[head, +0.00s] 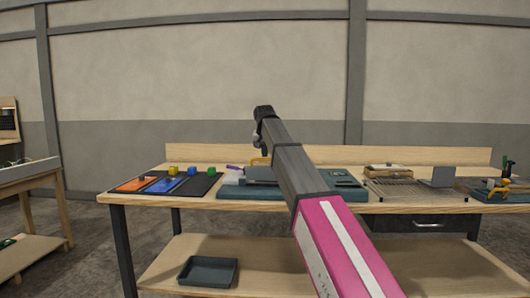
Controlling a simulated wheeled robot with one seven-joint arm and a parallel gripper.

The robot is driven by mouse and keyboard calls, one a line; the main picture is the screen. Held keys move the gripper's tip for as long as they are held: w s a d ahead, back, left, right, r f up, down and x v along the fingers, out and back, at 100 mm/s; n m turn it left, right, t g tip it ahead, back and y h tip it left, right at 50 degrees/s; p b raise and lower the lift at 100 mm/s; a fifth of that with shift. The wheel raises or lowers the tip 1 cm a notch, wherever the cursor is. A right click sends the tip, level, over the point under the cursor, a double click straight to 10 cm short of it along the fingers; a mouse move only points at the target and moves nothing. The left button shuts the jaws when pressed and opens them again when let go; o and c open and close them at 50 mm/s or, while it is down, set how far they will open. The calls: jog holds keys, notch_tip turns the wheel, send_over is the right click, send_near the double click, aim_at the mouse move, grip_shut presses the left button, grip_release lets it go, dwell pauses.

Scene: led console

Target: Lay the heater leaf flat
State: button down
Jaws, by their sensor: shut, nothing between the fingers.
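My arm (305,175) reaches up from the bottom right and ends in a dark joint (264,112) above the middle of the workbench. My gripper cannot be made out; the arm seems to hide it. A small grey panel (440,176) stands raised at the right of the bench, beside a flat slatted rack (403,189). It may be the heater leaf, but I cannot be sure at this size. Another grey plate (260,174) sits on a teal base (232,189) at the middle, partly hidden by my arm.
A dark board (200,187) with orange and blue areas and several small blocks lies at the left. A yellow-and-green device (499,188) stands at the far right. A dark tray (208,271) lies on the lower shelf. A low backboard (200,155) edges the bench (330,206).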

jog(key=shift+s+f+t, duration=0.3)
jog(key=shift+s+f, duration=0.05)
jog(key=shift+s, duration=0.2)
jog(key=shift+s, duration=0.1)
jog(key=s+f+t, duration=0.4)
jog(key=f, duration=0.3)
jog(key=s+f+t, duration=0.4)
jog(key=f, duration=0.3)
jog(key=shift+a+f+t, duration=0.2)
jog(key=shift+f+t, duration=0.1)
jog(key=shift+f, duration=0.05)
jog(key=shift+r, duration=0.1)
dwell(0.5)
